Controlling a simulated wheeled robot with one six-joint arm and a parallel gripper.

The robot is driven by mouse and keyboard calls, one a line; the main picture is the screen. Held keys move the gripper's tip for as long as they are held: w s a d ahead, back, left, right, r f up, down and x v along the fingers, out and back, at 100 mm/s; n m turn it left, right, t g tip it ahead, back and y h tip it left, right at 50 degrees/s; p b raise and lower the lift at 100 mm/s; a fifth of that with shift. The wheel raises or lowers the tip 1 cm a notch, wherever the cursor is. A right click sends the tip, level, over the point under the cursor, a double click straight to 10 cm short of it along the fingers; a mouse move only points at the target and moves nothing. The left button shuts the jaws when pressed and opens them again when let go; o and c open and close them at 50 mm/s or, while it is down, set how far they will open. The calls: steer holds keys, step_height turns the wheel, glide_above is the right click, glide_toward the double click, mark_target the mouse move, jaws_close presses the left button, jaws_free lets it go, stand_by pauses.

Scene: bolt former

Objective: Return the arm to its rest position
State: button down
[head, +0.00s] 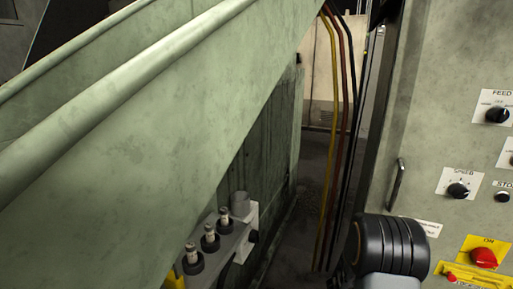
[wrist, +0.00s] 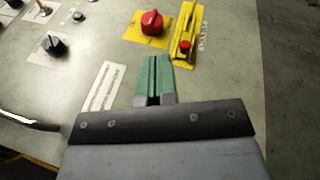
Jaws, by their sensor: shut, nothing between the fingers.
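My gripper (wrist: 154,80) shows in the wrist view with its two green fingers closed together and nothing between them. It points at the pale green control panel (wrist: 215,95), below the red knob (wrist: 153,22) on its yellow plate. I cannot tell how far the fingertips are from the panel. In the head view a dark ribbed part of my arm (head: 392,246) shows at the lower right, in front of the panel. My fingers are not visible there.
The panel carries a SPEED knob (head: 459,190), a FEED knob (head: 498,115), a red ON knob (head: 484,257) and a metal handle (head: 397,184). Hanging cables (head: 341,140) run beside it. A large green machine guard (head: 150,130) fills the left. A bracket with posts (head: 211,239) stands below it.

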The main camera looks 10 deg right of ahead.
steer(key=s+a+r+m+g+y+p, duration=0.1)
steer(key=s+a+r+y+p, duration=0.3)
steer(key=r+p, duration=0.4)
steer(key=s+a+r+m+y+p, duration=0.15)
steer(key=a+r+y+p, duration=0.35)
steer(key=r, duration=0.5)
steer(key=w+a+r+n+t+y+p, duration=0.2)
steer(key=a+r+t+y+p, duration=0.7)
steer(key=a+r+p, duration=0.7)
step_height(320, 180, up, 5)
steer(key=a+y, duration=0.2)
steer(key=shift+w+a+f+t, duration=0.2)
steer(key=shift+w+a+t, duration=0.1)
steer(key=shift+w+a, duration=0.1)
